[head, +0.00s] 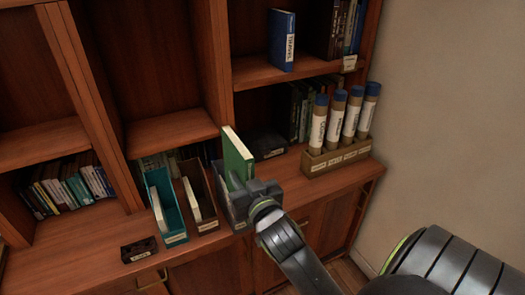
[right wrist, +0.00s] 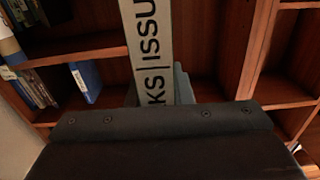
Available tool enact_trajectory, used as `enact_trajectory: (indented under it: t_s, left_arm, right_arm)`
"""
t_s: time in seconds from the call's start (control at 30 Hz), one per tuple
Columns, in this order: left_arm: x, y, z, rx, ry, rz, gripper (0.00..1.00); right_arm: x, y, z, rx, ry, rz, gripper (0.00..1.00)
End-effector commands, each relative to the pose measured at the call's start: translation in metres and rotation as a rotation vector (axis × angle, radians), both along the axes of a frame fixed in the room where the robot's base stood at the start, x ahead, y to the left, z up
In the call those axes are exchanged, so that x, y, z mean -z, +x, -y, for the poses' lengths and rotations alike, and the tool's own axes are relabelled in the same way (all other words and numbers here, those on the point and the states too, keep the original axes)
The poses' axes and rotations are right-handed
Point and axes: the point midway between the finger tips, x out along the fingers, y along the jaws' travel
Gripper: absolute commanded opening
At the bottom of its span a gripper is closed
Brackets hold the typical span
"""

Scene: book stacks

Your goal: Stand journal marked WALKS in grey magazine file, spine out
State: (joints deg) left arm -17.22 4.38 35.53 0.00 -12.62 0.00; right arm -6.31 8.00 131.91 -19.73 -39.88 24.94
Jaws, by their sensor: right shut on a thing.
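A green journal (head: 237,155) stands nearly upright in my right gripper (head: 250,190), which is shut on it. In the right wrist view its pale spine (right wrist: 153,50) faces the camera, with the dark letters "ks | issu" readable. The grey magazine file (head: 219,187) stands on the counter, right of the brown file, partly hidden by the journal and my gripper. The journal's lower part overlaps the grey file in the head view; I cannot tell how far it is inside. My left gripper is not in view.
A teal file (head: 165,205) and a brown file (head: 200,195), each holding something pale, stand to the left. A dark labelled object (head: 139,249) lies near the front edge. A box of tubes (head: 335,157) stands right, a dark box (head: 268,146) behind. Shelves rise behind.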

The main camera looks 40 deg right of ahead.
Motion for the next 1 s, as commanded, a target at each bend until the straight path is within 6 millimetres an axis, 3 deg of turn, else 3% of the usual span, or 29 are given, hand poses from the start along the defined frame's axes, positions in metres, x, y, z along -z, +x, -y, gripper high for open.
enact_trajectory:
  t_s: [0.03, 0.3, 0.83, 1.0]
  left_arm:
    - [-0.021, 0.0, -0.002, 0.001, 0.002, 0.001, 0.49]
    - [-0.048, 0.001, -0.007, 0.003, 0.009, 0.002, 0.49]
    - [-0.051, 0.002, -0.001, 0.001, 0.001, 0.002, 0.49]
    - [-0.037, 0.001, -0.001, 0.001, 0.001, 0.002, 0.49]
  right_arm:
    - [-0.013, -0.006, 0.009, 0.006, -0.013, -0.001, 0.0]
    - [-0.015, -0.023, 0.032, 0.003, -0.023, 0.007, 0.0]
    - [-0.015, -0.027, 0.034, 0.0, -0.023, 0.008, 0.0]
    - [0.001, -0.027, 0.034, 0.0, -0.024, 0.009, 0.0]
